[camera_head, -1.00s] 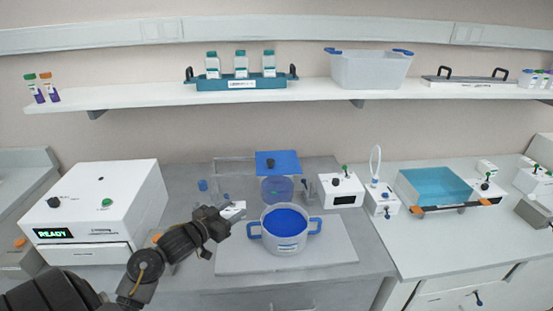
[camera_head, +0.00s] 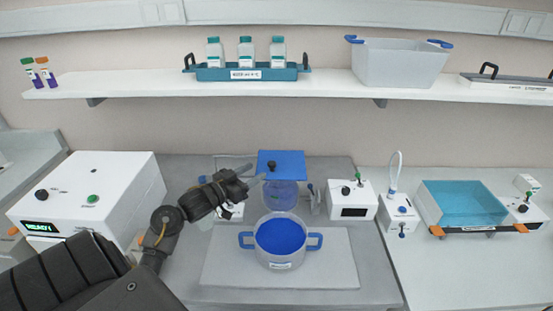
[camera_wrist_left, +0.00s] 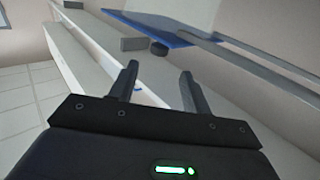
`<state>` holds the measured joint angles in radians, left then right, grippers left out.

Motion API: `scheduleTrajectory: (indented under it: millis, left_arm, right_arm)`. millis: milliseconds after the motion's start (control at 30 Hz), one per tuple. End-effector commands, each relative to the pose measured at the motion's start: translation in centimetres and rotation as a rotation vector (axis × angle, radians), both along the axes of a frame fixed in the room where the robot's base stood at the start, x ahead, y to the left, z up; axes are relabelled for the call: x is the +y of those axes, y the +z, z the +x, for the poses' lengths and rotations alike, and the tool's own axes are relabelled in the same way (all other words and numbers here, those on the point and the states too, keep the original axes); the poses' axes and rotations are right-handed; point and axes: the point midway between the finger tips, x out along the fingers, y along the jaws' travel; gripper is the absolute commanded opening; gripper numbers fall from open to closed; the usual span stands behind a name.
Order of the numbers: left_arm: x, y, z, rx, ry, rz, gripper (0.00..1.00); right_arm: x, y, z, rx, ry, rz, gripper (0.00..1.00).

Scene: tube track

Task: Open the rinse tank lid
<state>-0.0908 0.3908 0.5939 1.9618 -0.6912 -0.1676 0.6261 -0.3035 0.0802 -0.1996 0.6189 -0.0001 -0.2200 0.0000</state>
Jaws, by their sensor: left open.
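A square blue panel (camera_head: 290,160) with a black knob (camera_head: 271,166) stands at the back of the grey counter, over a clear, bluish vessel (camera_head: 282,193); it looks like the rinse tank lid. In the left wrist view the blue panel (camera_wrist_left: 160,30) and its dark knob (camera_wrist_left: 158,48) are ahead of the jaws. My left gripper (camera_head: 256,175) is open and empty, just left of the panel, its fingers pointing toward it. In the left wrist view my left gripper (camera_wrist_left: 158,78) has nothing between its fingers. Whether it touches the panel is unclear. My right gripper is not in view.
A clear pot with blue handles (camera_head: 281,240) stands on a pale board (camera_head: 335,265) in front. A white READY machine (camera_head: 95,195) is at the left. A small white device (camera_head: 352,200) stands right of the panel. A teal-topped tank (camera_head: 463,203) is farther right.

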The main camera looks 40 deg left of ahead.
Motion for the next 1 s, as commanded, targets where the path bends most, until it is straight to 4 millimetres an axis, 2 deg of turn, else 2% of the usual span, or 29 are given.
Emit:
scheduleTrajectory:
  millis: [100,200,500,700,967,1000]
  left_arm:
    - [-0.4,0.4,2.1,-0.003,-0.003,-0.002,0.48]
    - [-0.7,0.5,4.1,-0.002,-0.001,-0.004,0.48]
    - [-1.2,0.2,8.5,-0.001,0.002,-0.002,0.48]
    - [-1.3,0.1,9.6,-0.001,0.002,0.000,0.48]
    - [-1.3,0.1,9.6,0.000,0.003,0.001,0.48]
    - [-1.3,0.1,9.6,0.000,0.003,0.001,0.43]
  right_arm:
    - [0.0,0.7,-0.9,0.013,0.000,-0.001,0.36]
    - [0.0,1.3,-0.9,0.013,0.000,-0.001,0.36]
    - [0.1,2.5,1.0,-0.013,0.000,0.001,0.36]
    - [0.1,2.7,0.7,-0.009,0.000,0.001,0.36]
    - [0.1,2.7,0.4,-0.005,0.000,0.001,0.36]
    - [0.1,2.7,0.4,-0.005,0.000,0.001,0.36]
